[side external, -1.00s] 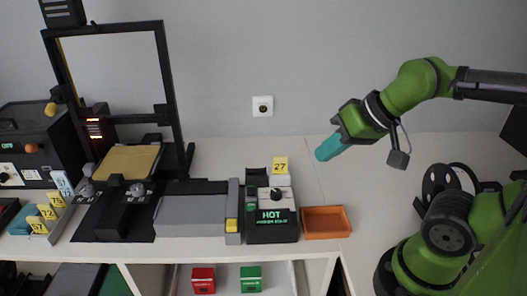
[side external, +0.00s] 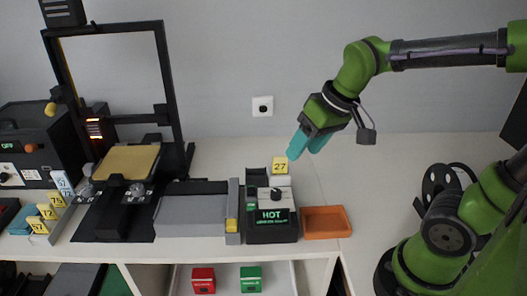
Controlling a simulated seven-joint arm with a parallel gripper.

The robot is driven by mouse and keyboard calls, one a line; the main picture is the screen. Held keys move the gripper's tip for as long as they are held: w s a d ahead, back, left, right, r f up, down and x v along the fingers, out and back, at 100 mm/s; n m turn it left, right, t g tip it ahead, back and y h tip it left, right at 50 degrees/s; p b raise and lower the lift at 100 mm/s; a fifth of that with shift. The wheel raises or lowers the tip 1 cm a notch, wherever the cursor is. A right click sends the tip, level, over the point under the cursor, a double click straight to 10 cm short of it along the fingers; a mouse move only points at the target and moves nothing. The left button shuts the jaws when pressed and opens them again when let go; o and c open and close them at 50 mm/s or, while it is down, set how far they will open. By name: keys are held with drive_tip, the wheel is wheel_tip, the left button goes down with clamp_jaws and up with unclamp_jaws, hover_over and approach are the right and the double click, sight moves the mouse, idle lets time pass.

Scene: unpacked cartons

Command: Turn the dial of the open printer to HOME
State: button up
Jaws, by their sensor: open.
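The open-frame printer (side external: 170,75) stands at the left, with a black upright frame and a tan bed (side external: 125,163). Two grey knobs sit at its front, a left knob (side external: 87,190) and a right knob (side external: 137,190). Their markings are too small to read, and I cannot tell which one carries HOME. My gripper (side external: 304,150) has teal fingers pointing down and left. It is open and empty, in the air above the yellow 27 tag, well to the right of the printer.
A black HOT station (side external: 272,232) with its own knob (side external: 276,194) stands below my gripper, beside an orange tray (side external: 324,222). A black box (side external: 35,150) is at far left.

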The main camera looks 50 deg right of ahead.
sight(276, 192)
drive_tip(key=w+n+g+h, duration=0.1)
drive_tip(key=w+n+g, duration=0.4)
drive_tip(key=w+n, duration=0.45)
drive_tip(key=shift+n, duration=0.75)
drive_tip(key=f, duration=0.5)
drive_tip(key=s+f, duration=0.1)
drive_tip(key=f, duration=1)
drive_tip(key=shift+s+d+f, duration=0.1)
drive_tip(key=shift+s+d, duration=0.1)
drive_tip(key=shift+s, duration=0.1)
clamp_jaws()
